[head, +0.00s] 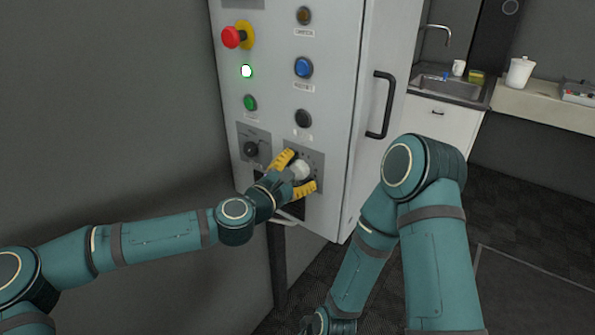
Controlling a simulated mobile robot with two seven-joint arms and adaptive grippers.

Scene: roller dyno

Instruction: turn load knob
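The control cabinet (345,60) has a panel with two knobs low down. A pale round knob (300,170) sits on the right square plate (315,160). A black knob (251,149) sits on the left plate. My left gripper (296,173) is at the pale knob, its yellow fingers spread, one above and one below it. The fingers look open around the knob, and I cannot tell whether they touch it. The gripper hides part of the right plate. My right arm hangs down at the lower middle, and its gripper is out of view.
A black door handle (381,105) sticks out at the right. A sink (445,84) stands behind.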

